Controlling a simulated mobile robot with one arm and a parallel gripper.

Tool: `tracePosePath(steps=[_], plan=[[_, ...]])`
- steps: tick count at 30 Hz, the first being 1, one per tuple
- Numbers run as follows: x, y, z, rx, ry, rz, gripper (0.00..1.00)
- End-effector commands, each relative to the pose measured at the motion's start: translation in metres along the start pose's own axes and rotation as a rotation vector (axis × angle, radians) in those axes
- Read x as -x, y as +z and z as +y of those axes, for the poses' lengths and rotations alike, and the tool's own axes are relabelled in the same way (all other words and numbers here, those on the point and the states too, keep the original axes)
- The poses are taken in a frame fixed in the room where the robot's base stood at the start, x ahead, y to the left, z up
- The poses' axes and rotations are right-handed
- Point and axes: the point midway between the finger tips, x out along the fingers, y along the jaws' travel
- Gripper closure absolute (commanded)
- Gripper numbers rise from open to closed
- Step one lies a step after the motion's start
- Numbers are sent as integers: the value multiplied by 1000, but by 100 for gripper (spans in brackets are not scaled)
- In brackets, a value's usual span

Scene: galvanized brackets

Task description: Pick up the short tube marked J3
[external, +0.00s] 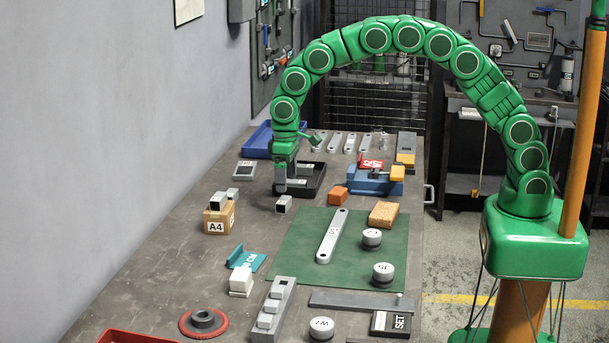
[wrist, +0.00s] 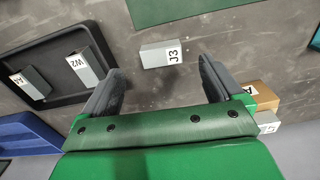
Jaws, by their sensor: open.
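The short tube marked J3 (wrist: 154,56) is a light grey block-like piece with a white end label. It lies on the bare table outside the black tray, ahead of and between my finger tips in the wrist view. In the external view a small grey tube (external: 284,205), which seems to be the same one, lies just in front of my gripper; its mark is not readable there. My gripper (wrist: 160,68) is open and empty, its dark fingers apart. In the external view my gripper (external: 280,188) hangs over the table by the tray's left edge.
The black tray (wrist: 66,99) holds two grey tubes, one marked W2 (wrist: 85,67). A blue bin (wrist: 27,135) is beside it. A cardboard block marked A4 (external: 218,221) carries grey tubes. A green mat (external: 290,245) lies nearer the camera; bare table surrounds the J3 tube.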

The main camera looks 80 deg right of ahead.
Motion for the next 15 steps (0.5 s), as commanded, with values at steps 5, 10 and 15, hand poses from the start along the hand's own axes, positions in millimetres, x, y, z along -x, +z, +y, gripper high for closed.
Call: tracePosePath(steps=[5,10,15], plan=[[-14,0,0,0,0,1,6],[-26,-2,-1,0,0,3,6],[-48,-3,-1,0,0,0,6]])
